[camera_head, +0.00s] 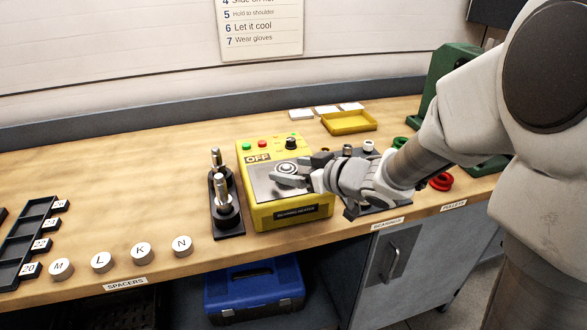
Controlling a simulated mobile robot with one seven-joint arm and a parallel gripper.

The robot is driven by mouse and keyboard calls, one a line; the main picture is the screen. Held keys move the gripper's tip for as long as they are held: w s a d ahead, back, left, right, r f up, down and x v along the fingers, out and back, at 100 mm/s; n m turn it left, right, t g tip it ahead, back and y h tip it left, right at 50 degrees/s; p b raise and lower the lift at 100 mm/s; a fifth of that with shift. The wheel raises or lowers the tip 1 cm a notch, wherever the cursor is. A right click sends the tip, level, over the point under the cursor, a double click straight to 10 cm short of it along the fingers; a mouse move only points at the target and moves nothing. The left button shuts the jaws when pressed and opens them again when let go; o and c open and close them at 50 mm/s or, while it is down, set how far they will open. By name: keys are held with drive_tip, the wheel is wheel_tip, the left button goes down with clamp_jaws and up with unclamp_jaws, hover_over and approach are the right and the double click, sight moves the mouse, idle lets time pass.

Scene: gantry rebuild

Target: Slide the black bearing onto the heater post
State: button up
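The yellow bearing heater (292,216) stands at mid-bench, its display reading OFF. My gripper (304,174) reaches in from the right, low over the heater's grey top plate. A grey rounded part (287,170) shows at the gripper's tip; I cannot tell whether it is the heater post, a bearing or part of the gripper. A small dark part (319,158) shows beside the gripper; I cannot tell if it is the black bearing or a finger. The finger gap and any grip are unclear. My arm partly hides the dark bearing stand (352,211).
Two metal posts on a black base (228,222) stand close left of the heater. Several white lettered spacers (141,252) line the front edge. A yellow tray (349,122) lies behind, a red pulley (441,181) at right. The back-left bench is clear.

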drive_tip(key=shift+o, duration=0.4)
drive_tip(key=shift+s+d+r, duration=0.1)
drive_tip(key=shift+s+d, duration=0.05)
drive_tip(key=shift+d, duration=0.05)
drive_tip(key=p+v, duration=0.4)
drive_tip(key=v, duration=1.3)
drive_tip(key=shift+a, duration=0.1)
